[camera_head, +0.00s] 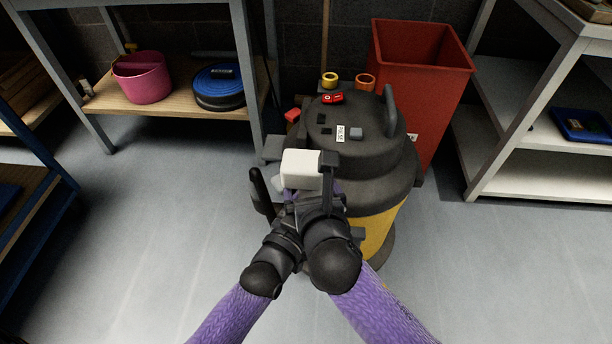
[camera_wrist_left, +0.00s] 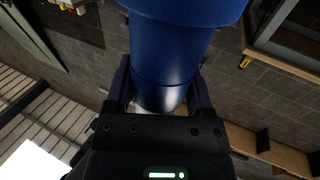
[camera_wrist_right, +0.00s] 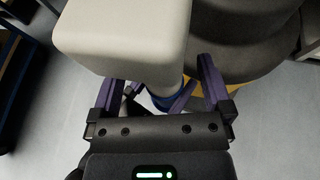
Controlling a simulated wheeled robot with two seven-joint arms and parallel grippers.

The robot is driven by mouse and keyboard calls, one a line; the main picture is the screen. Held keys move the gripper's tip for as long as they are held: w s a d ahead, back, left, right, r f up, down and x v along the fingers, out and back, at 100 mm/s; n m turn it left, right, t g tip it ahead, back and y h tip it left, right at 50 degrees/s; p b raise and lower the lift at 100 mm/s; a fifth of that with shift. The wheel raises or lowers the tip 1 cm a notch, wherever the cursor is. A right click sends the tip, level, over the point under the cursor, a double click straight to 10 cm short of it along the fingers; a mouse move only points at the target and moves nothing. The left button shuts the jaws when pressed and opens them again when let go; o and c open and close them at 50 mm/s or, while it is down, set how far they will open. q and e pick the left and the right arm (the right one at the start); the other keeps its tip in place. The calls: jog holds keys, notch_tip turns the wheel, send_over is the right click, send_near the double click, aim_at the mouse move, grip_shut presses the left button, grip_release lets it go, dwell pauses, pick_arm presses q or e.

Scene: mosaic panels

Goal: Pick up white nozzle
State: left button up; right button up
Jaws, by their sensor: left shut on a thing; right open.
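The white nozzle (camera_head: 301,164) is a blocky white piece with rounded edges, in front of the vacuum in the head view. It looms large in the right wrist view (camera_wrist_right: 122,38), where a narrower white neck joins a blue part (camera_wrist_right: 155,101). My right gripper (camera_wrist_right: 158,78) is open, its fingers on either side of the neck area; I cannot tell whether they touch it. My left gripper (camera_wrist_left: 161,88) is shut on a blue cylinder (camera_wrist_left: 178,50), which fills the space between its fingers. In the head view my left gripper is mostly hidden among the overlapping wrists.
A black and yellow vacuum (camera_head: 375,150) stands just beyond my grippers, with a red bin (camera_head: 425,75) behind it. Shelving at left holds a pink bucket (camera_head: 141,82) and a blue round case (camera_head: 218,84). White shelves (camera_head: 540,165) stand at right. Floor beside my arms is clear.

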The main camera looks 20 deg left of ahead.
jog(key=shift+w+a+f, duration=0.1)
jog(key=shift+w, duration=0.05)
grip_shut()
pick_arm(q)
jog(key=shift+f, duration=0.1)
pick_arm(e)
notch_tip(320, 180, up, 16)
pick_arm(q)
jog(key=o, duration=1.3)
